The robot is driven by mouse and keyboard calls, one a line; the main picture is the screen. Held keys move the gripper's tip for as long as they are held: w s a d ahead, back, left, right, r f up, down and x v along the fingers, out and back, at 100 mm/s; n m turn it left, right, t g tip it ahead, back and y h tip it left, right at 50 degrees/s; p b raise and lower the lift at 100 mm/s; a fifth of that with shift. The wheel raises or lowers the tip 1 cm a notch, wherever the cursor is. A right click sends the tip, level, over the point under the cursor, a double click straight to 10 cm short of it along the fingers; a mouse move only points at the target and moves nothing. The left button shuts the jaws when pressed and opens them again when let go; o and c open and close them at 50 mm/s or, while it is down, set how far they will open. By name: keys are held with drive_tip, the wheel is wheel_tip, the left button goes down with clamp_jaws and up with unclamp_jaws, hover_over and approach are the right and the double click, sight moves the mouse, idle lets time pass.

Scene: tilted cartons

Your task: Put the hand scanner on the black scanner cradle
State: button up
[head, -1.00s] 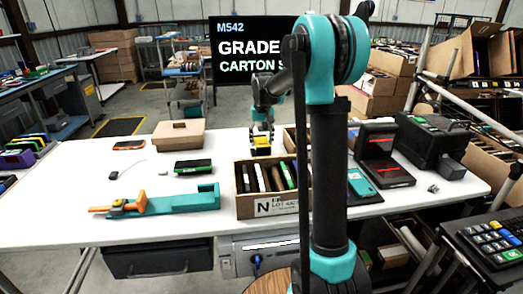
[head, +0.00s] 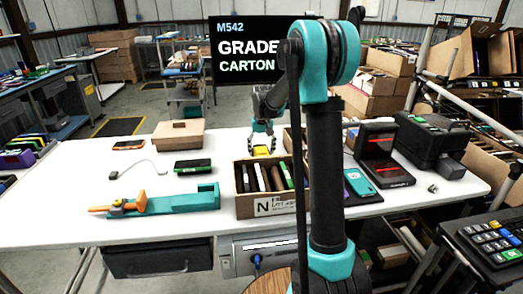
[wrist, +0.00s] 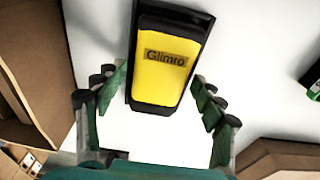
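The hand scanner (wrist: 160,62) is yellow with a "Glimro" label, and in the wrist view it lies over the black scanner cradle (wrist: 203,24). Black edges of the cradle show beside and above it; how fully it is seated I cannot tell. My gripper (wrist: 159,84) is open, its green fingers apart on either side of the scanner's near end, with white table visible between them and it. In the head view the scanner (head: 262,150) is a small yellow patch behind the carton, and my gripper (head: 262,136) is just above it. The cradle is mostly hidden there.
An open carton (head: 268,206) of upright items stands in front of the scanner. Other cartons flank my gripper in the wrist view. A brown box (head: 178,134), green device (head: 193,166) and teal fixture (head: 168,203) are left; a black terminal (head: 385,170) is right.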

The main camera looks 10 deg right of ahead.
sight(262, 152)
drive_tip(key=shift+r, duration=0.1)
wheel_tip(262, 152, up, 12)
drive_tip(key=s, duration=0.1)
drive_tip(key=shift+s, duration=0.25)
idle(0.4)
